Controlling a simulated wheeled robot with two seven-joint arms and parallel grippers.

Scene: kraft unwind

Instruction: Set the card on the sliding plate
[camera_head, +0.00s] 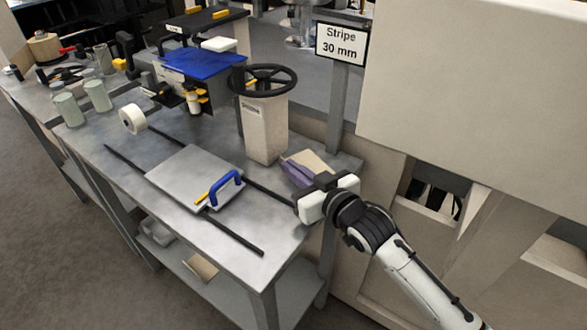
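The sliding plate (181,170) is a flat grey plate lying across two dark rails on the metal table. It has a blue handle (226,188) and a yellow pointer (208,196) at its right end. A tan card (314,160) lies at the table's right end, partly hidden by a purple piece (296,172). My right gripper (303,181) is beside the purple piece and the card, to the right of the sliding plate. Its fingers are hard to make out, so I cannot tell its opening or whether it touches the card. My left gripper is not in view.
A post with a black handwheel (264,80) stands behind the plate. A white roll (132,119) and green cylinders (96,95) are at the left. A "Stripe 30 mm" sign (341,44) hangs at the back. A tan piece (201,267) lies on the lower shelf.

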